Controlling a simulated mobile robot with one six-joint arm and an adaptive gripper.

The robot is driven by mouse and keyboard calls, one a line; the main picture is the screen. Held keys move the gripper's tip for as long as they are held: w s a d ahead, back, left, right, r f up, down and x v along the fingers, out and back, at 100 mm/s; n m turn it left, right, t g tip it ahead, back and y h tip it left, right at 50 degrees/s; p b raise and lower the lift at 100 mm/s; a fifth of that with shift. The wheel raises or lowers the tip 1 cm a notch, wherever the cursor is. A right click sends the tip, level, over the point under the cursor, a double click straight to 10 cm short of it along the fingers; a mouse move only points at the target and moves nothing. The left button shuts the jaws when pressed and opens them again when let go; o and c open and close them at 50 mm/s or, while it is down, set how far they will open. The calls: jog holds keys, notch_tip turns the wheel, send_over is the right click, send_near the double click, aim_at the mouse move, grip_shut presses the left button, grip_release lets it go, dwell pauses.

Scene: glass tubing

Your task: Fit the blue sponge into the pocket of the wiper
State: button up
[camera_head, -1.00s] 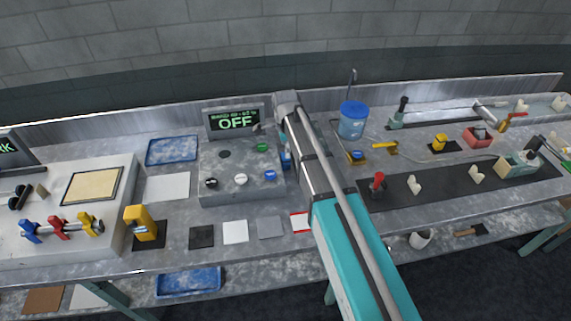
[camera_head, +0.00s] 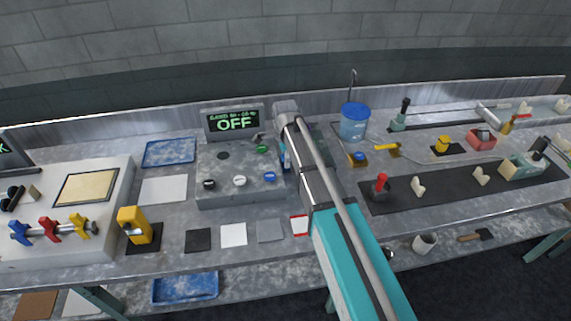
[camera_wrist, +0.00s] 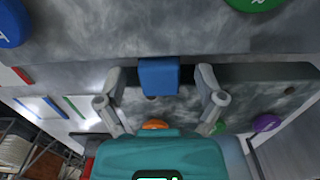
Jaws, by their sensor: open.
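A blue block (camera_wrist: 158,76), which looks like the blue sponge, is in the wrist view between the two spread fingers of my gripper (camera_wrist: 160,92). There is a gap on each side of it, and no finger clearly touches it. In the head view a narrow blue patch (camera_head: 284,157) shows beside my arm at the right edge of the grey knob box; it may be the same block. My fingers are hidden there behind the arm.
The grey knob box (camera_head: 215,190) carries several coloured knobs, with an OFF display (camera_head: 234,123) behind it. A blue bucket (camera_head: 355,122) stands to the right. A red-handled tool (camera_head: 381,186) stands on the dark mat (camera_head: 445,187). Flat square pads line the front edge.

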jog(key=c, duration=1.1)
jog(key=shift+r, duration=0.15)
notch_tip(320, 180, up, 3)
jog(key=p, duration=0.3)
jog(key=s+d+r+p, duration=0.1)
jog(key=s+r+p, duration=0.2)
jog(key=s, duration=0.1)
jog(key=s+d+r+p, duration=0.1)
jog(key=s+r+p, duration=0.2)
jog(key=s, duration=0.2)
jog(key=s+d+r+p, duration=0.2)
jog(key=s+r+p, duration=0.1)
jog(key=s+p, duration=0.1)
jog(key=shift+s+r, duration=0.25)
jog(key=shift+r, duration=0.1)
